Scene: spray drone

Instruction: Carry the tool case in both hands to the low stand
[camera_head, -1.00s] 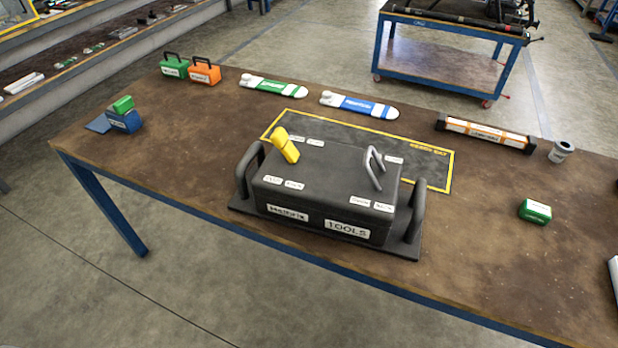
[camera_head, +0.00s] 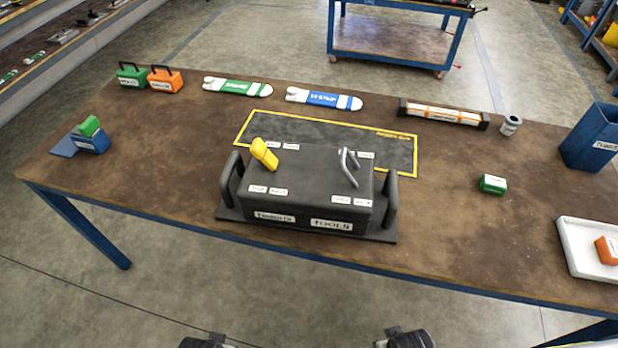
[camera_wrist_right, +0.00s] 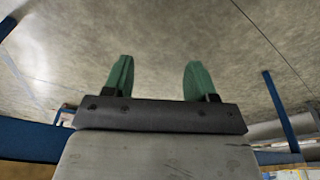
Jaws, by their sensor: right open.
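The dark grey tool case (camera_head: 300,185) sits on the workbench (camera_head: 150,160) near its front edge in the head view, on a dark base. It has an upright handle at each end, a yellow piece and a grey loop on top, and a TOOLS label in front. My right gripper (camera_wrist_right: 158,78) is open and empty, with two green fingers, in the wrist view. Parts of my left gripper (camera_head: 207,342) show at the bottom of the head view, apart from the case; its fingers cannot be made out. I cannot identify the low stand for certain.
A yellow-edged mat (camera_head: 330,140) lies behind the case. Green and orange small cases, two bottles and a long orange-white pack line the back. A green box (camera_head: 493,184), blue bin (camera_head: 595,140) and white tray (camera_head: 580,245) are right. A blue cart (camera_head: 390,45) stands beyond.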

